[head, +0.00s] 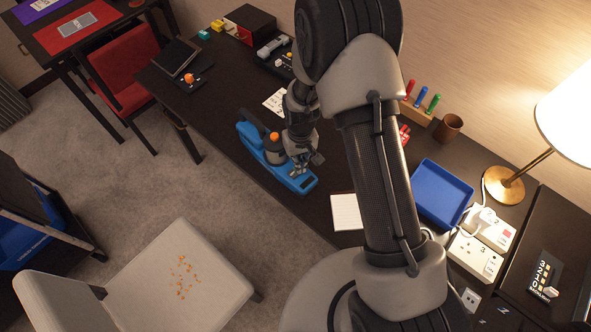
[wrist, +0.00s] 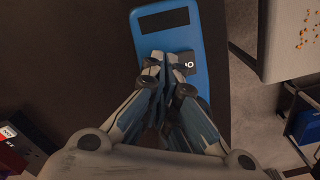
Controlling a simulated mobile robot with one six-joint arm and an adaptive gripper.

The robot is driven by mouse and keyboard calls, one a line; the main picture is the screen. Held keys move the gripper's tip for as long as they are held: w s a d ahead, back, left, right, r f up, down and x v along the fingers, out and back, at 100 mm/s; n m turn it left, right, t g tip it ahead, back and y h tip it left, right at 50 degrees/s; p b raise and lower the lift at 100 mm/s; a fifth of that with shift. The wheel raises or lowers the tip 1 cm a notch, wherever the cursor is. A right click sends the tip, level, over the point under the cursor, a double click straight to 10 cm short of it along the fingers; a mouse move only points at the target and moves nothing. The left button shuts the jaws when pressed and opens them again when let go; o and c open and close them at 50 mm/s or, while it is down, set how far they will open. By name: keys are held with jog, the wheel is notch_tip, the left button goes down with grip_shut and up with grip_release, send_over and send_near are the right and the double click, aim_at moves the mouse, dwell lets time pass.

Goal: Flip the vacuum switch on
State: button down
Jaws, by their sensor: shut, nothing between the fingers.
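The blue handheld vacuum (head: 268,158) lies on the dark desk near its front edge, with a dark handle and an orange-topped part. In the wrist view its blue body (wrist: 197,50) runs up the picture, with a dark rectangular slot near the top. A small dark switch piece with a light mark (wrist: 188,64) sits on the body just right of my fingertips. My gripper (head: 299,171) is shut and empty, right above the vacuum's front part. In the wrist view my gripper (wrist: 157,62) is over the vacuum's body beside the switch; I cannot tell whether it touches. The fingers partly cover the switch area.
A white notepad (head: 346,212) and a blue tray (head: 442,193) lie to the right. A paper sheet (head: 277,101) lies behind the vacuum. Orange crumbs (head: 183,275) are on the pale chair (head: 215,262) in front of the desk.

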jog(key=shift+f, duration=0.2)
jog(key=shift+r, duration=0.15)
jog(key=shift+r+p, duration=2.2)
jog(key=shift+r, duration=1.2)
jog(key=shift+r, duration=0.2)
notch_tip(320, 180, up, 13)
jog(key=t, duration=0.1)
send_over(308, 172)
jog(key=s+d+r+m+t+b, duration=0.1)
jog(key=s+r, duration=0.2)
jog(key=r, duration=0.2)
jog(key=s+d+r, duration=0.2)
jog(key=r, duration=0.3)
jog(key=s+d+r+t, duration=0.1)
jog(key=s+r, duration=0.1)
jog(key=s, duration=0.3)
jog(key=s+d+r+m+b, duration=0.1)
jog(key=s+r, duration=0.2)
jog(key=s, duration=0.3)
jog(key=s+d+r+m+t, duration=0.1)
jog(key=s+d+r, duration=0.1)
jog(key=s, duration=0.4)
jog(key=shift+r+t, duration=0.3)
jog(key=shift+r, duration=0.2)
